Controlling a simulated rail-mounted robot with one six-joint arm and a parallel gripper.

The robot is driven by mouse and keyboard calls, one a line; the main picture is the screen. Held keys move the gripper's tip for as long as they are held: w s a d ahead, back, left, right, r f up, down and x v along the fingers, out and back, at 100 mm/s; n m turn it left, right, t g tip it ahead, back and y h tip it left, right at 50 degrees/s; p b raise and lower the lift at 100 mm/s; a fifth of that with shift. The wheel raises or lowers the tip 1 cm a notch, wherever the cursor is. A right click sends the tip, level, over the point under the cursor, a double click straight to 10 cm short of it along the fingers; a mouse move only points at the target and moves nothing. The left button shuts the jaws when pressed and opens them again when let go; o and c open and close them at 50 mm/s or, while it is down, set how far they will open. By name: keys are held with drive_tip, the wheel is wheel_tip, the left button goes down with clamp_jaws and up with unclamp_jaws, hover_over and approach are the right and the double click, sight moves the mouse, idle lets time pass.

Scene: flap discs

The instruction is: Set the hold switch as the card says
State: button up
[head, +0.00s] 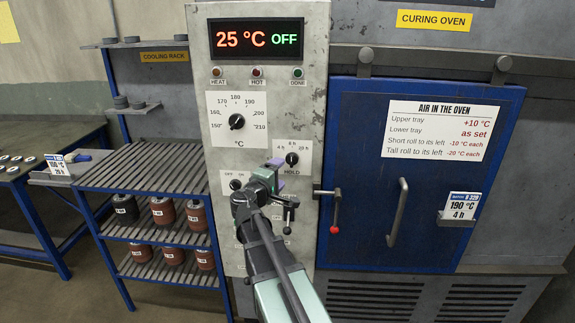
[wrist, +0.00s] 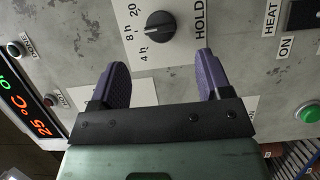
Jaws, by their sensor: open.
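The HOLD switch (head: 292,159) is a black knob on the grey control panel, marked 4 h, 8 h and 20 h. In the wrist view the knob (wrist: 159,27) seems to point at the middle mark, 8 h. A card (head: 461,207) on the blue oven door reads 190 °C, 4 h. My gripper (head: 274,170) is at the panel, just below and left of the knob in the head view. In the wrist view its two purple fingers (wrist: 163,72) are apart with nothing between them, and the knob is beyond the tips.
The temperature dial (head: 237,121) is above left; the display (head: 256,39) reads 25 °C OFF. A switch (head: 236,184) sits left of my gripper. The oven's red-tipped lever (head: 335,212) and door handle (head: 397,213) are right. A rack (head: 150,165) with rolls stands left.

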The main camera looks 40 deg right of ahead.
sight(291, 163)
drive_tip(key=x, duration=0.7)
drive_tip(key=shift+d, duration=0.25)
drive_tip(key=shift+c, duration=0.4)
drive_tip(key=c, duration=0.8)
drive_tip(key=shift+f, duration=0.1)
drive_tip(key=shift+c, duration=0.2)
drive_tip(key=shift+n+b, duration=0.3)
drive_tip(key=n+b, duration=0.1)
drive_tip(key=n+h+b, duration=0.1)
drive_tip(key=n, duration=0.1)
drive_tip(key=shift+f+t, duration=0.25)
drive_tip(key=shift+t, duration=0.15)
drive_tip(key=n+t+b, duration=0.1)
drive_tip(key=n, duration=0.2)
drive_tip(key=n+t+h+b, duration=0.1)
drive_tip(key=n, duration=0.1)
drive_tip(key=shift+n, duration=0.4)
drive_tip(key=shift+n+b, duration=0.3)
